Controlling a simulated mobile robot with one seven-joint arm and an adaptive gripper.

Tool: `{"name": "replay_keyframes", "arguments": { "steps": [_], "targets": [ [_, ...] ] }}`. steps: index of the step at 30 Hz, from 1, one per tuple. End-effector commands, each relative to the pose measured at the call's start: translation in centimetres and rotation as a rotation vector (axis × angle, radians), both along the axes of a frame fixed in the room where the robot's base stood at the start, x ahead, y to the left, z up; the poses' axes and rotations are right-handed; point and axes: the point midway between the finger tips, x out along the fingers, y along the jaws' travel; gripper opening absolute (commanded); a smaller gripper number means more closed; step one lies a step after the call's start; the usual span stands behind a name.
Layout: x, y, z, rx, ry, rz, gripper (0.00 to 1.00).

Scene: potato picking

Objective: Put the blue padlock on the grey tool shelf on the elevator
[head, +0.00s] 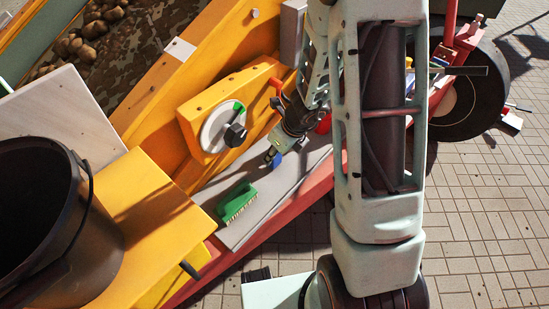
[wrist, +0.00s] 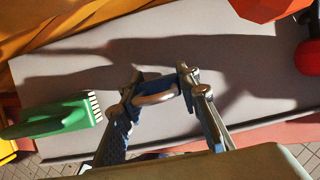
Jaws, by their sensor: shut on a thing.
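The blue padlock (head: 277,160) shows as a small blue patch at my gripper's tip in the head view. In the wrist view the padlock (wrist: 157,92) sits between the fingertips, its metal shackle facing the camera and its blue body partly hidden. My gripper (head: 272,154) is shut on it, and it also shows in the wrist view (wrist: 160,95). The grey tool shelf (head: 240,231) lies below the padlock, and it fills much of the wrist view (wrist: 60,52). I cannot tell whether the padlock touches the shelf.
A green brush (head: 237,203) lies on the shelf's near end, left of my gripper. A red round thing (wrist: 307,58) is at the right in the wrist view. A yellow panel with a dial (head: 222,127) stands behind the shelf. A black bucket (head: 75,225) is at the left.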

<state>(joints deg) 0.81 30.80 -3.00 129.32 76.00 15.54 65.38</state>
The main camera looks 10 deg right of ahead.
Motion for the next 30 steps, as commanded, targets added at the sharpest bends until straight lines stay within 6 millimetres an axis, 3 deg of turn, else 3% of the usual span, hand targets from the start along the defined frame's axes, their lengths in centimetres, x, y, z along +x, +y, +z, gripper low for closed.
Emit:
{"name": "replay_keyframes", "arguments": {
  "steps": [1, 13, 14, 18, 30],
  "targets": [
    [0.03, 0.02, -0.83, 0.001, 0.0, -0.002, 0.04],
    [0.03, 0.01, -1.14, 0.001, -0.001, 0.0, 0.04],
    [0.02, 0.02, -1.14, 0.001, -0.001, 0.0, 0.31],
    [0.01, 0.02, -1.01, 0.001, -0.001, 0.0, 0.46],
    [0.01, 0.01, -0.41, 0.001, -0.001, 0.0, 0.47]
  ]
}}
